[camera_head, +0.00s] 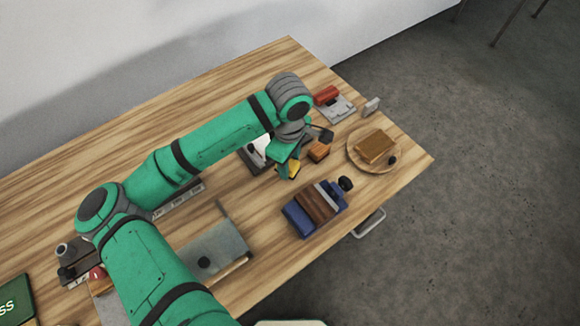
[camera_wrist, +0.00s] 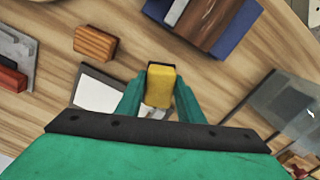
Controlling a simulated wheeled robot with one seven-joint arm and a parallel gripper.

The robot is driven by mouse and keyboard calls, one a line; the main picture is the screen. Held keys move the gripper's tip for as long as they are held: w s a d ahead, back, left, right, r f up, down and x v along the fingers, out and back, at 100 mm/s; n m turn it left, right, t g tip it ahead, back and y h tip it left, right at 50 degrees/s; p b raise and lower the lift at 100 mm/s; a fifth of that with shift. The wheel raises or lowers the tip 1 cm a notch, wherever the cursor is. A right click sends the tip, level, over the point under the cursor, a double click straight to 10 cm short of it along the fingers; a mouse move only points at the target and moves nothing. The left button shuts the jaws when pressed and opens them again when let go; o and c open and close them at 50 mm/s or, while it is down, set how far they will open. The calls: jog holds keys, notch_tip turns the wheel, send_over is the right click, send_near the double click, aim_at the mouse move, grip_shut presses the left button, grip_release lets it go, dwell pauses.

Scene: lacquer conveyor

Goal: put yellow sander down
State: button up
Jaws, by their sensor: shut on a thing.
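The yellow sander (camera_wrist: 160,87) is a small yellow block with a dark edge, held between the two green fingers of my gripper (camera_wrist: 160,100). In the head view the yellow sander (camera_head: 294,168) shows just below my gripper (camera_head: 290,170), over the middle of the wooden table (camera_head: 140,130). The gripper is shut on it. A white and dark flat item (camera_wrist: 97,90) lies beneath and to the left in the wrist view. I cannot tell whether the sander touches the surface below.
An orange-brown wooden block (camera_head: 319,151) lies close by the gripper. A blue and brown clamped piece (camera_head: 314,208) lies nearer the front edge. A round plate (camera_head: 360,160) holds a brown block at the right. A grey plate (camera_head: 215,249) lies to the left. Bare wood shows between them.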

aim_at(290, 168)
jog(key=shift+w+d+f, duration=0.1)
jog(key=shift+w+f, duration=0.3)
jog(key=shift+f, duration=0.1)
jog(key=shift+w+f, duration=0.1)
jog(key=shift+f, duration=1.55)
jog(key=shift+f, duration=0.15)
jog(key=o, duration=1.2)
notch_tip(290, 168, up, 12)
jog(key=shift+r, duration=0.15)
